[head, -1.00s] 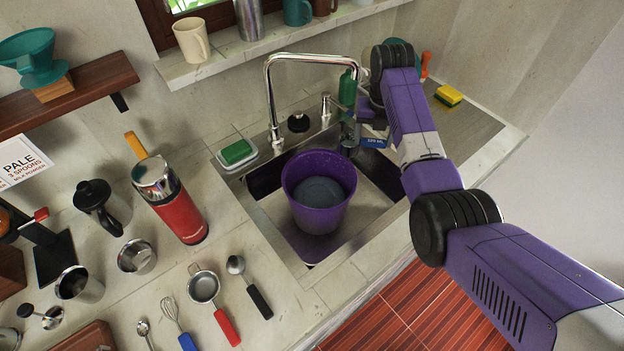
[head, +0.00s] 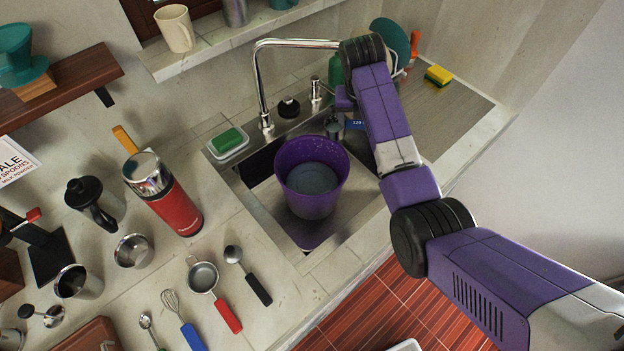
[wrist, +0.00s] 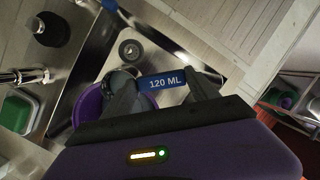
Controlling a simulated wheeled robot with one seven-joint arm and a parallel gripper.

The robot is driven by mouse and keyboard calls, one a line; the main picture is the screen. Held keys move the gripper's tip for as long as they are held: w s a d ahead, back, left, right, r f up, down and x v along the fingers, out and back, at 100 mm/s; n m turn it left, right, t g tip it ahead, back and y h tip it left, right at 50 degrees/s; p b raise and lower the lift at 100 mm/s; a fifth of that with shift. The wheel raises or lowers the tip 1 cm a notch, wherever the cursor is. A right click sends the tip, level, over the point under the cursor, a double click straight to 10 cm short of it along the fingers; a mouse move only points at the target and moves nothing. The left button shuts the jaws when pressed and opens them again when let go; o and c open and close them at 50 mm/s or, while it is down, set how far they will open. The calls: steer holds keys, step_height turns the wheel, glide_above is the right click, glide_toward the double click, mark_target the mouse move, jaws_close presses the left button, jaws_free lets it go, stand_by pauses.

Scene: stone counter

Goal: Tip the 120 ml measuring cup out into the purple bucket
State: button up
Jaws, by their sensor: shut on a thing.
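The purple bucket (head: 287,172) stands in the sink with grey-blue contents inside. In the wrist view its purple wall (wrist: 88,106) shows at lower left, partly behind my gripper. My gripper (wrist: 163,88) is shut on the blue handle of the 120 ml measuring cup (wrist: 152,82). The cup's metal bowl is left of the handle, partly hidden by a finger. In the head view the metal cup (head: 334,126) is above the sink, behind and right of the bucket's rim. Its contents and exact tilt cannot be told.
The tap (head: 262,85) arches at the sink's back left. A green soap bottle (head: 336,72) stands near the cup. A green sponge (head: 228,139) in a dish lies left of the sink. A red flask (head: 172,200) and several utensils occupy the left counter.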

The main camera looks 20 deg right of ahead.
mark_target(351, 128)
steer(key=shift+s+a+r+t+h, duration=0.25)
steer(key=shift+s+a+h, duration=0.1)
steer(key=shift+a, duration=0.2)
steer(key=shift+s+a+r+t+h, duration=0.25)
steer(key=shift+s+a+h, duration=0.1)
steer(key=shift+a, duration=0.2)
steer(key=shift+s+a+f+t+h, duration=0.3)
steer(key=shift+a+t+h, duration=0.1)
steer(key=shift+a+h, duration=0.2)
steer(key=shift+s+a+f+t+h, duration=0.25)
steer(key=shift+s+a+h, duration=0.15)
steer(key=shift+a, duration=0.2)
steer(key=shift+s+a+f+t+h, duration=0.2)
steer(key=shift+s+a+t+h, duration=0.1)
steer(key=shift+a+h, duration=0.25)
steer(key=shift+s+a+f+t+h, duration=0.35)
steer(key=shift+a+f+t+h, duration=0.2)
steer(key=shift+h, duration=0.2)
steer(key=shift+s+a+r+t+h, duration=0.2)
steer(key=shift+a+r+t+h, duration=0.15)
steer(key=shift+h, duration=0.25)
stand_by(0.4)
steer(key=shift+s+a+f+t+h, duration=0.25)
steer(key=shift+a+f+t+h, duration=0.15)
steer(key=shift+f+h, duration=0.35)
stand_by(0.6)
steer(key=shift+a+f+b, duration=0.1)
steer(key=shift+f+b, duration=0.1)
steer(key=shift+b, duration=0.2)
